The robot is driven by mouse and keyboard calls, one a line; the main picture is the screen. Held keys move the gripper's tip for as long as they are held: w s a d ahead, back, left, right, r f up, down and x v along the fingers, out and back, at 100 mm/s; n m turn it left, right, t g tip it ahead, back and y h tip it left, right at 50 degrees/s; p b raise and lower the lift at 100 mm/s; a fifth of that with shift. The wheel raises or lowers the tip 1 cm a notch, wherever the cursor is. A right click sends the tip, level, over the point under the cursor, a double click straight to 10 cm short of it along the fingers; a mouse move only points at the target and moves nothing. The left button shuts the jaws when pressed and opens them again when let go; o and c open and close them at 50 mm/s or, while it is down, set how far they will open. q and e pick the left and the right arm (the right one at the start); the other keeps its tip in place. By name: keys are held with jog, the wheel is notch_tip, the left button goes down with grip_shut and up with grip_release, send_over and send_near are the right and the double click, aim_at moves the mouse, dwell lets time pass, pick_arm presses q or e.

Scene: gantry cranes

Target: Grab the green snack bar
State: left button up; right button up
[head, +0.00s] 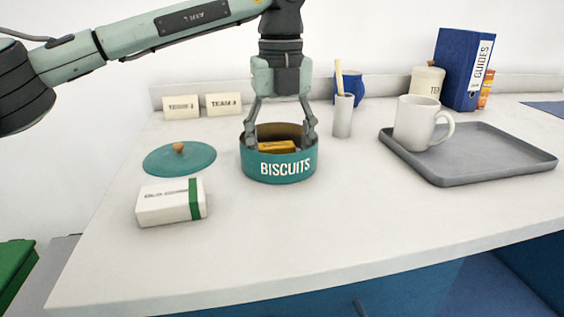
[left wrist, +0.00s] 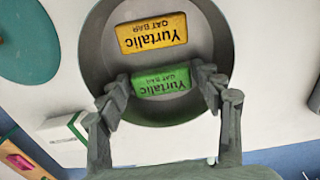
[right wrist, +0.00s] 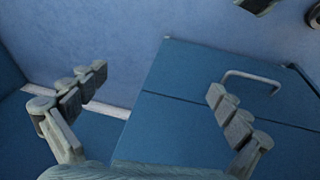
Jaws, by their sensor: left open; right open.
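The green snack bar (left wrist: 161,82) lies inside the round biscuit tin (head: 281,173), beside a yellow snack bar (left wrist: 152,34). In the head view only the yellow bar (head: 277,146) shows; the tin's front wall hides the green one. My left gripper (head: 281,137) points down into the tin with its fingers apart. In the left wrist view its fingertips (left wrist: 160,88) are on either side of the green bar, and I cannot tell whether they touch it. My right gripper (right wrist: 158,85) is open and empty, in front of blue cabinet fronts.
The teal lid (head: 180,160) and a white box with a green stripe (head: 171,203) lie left of the tin. A grey cup (head: 343,116) stands behind right. A grey tray (head: 490,160) holds a white mug (head: 416,124). The front middle counter is clear.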

pick_arm(q)
jog(key=c, duration=0.7)
jog(key=shift+o, duration=0.2)
jog(key=shift+r, duration=0.15)
